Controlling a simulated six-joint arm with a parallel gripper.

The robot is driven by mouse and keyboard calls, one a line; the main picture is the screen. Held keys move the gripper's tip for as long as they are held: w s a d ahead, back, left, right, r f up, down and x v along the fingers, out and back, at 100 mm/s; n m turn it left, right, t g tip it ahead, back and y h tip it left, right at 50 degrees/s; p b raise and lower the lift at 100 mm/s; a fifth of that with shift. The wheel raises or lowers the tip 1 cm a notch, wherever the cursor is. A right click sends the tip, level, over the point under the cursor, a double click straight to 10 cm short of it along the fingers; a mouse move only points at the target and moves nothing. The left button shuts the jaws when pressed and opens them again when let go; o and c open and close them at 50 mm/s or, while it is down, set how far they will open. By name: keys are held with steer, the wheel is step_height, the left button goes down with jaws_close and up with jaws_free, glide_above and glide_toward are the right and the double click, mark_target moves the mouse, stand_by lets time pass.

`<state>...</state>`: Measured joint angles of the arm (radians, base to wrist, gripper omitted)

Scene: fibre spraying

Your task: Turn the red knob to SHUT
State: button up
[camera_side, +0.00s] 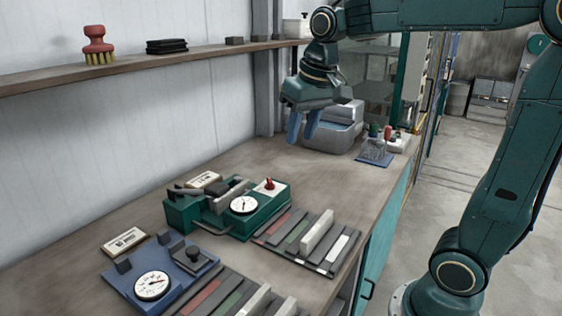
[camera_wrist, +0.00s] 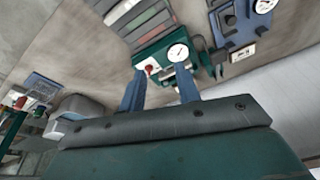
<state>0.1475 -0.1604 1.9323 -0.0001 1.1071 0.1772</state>
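The red knob (camera_side: 270,184) stands on the right end of a green device (camera_side: 265,207) on the bench, beside a white dial (camera_side: 244,204). In the wrist view the red knob (camera_wrist: 151,68) shows between my blue fingers, close to the left one, with the dial (camera_wrist: 178,52) right of it. Any SHUT mark and the knob's pointing direction are too small to read. My gripper (camera_side: 302,127) is in the air above the bench, up and right of the knob and apart from it. Its fingers (camera_wrist: 160,86) are spread and empty.
A blue device (camera_side: 165,272) with a dial and dark knob lies in front. Racks of coloured strips (camera_side: 305,243) lie beside both devices. A grey basin (camera_side: 335,132) and a blue mat (camera_side: 373,159) with small items are behind. A shelf (camera_side: 140,65) runs along the wall.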

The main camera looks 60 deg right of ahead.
steer(key=w+d+f+m+g, duration=0.1)
steer(key=w+d+f+m, duration=0.1)
steer(key=w+d, duration=0.5)
steer(key=m+g, duration=0.2)
glide_above(270, 181)
step_height(270, 181, down, 6)
steer(key=shift+r, duration=0.15)
step_height(270, 181, down, 14)
steer(key=shift+r, duration=0.1)
stand_by(0.3)
jaws_close()
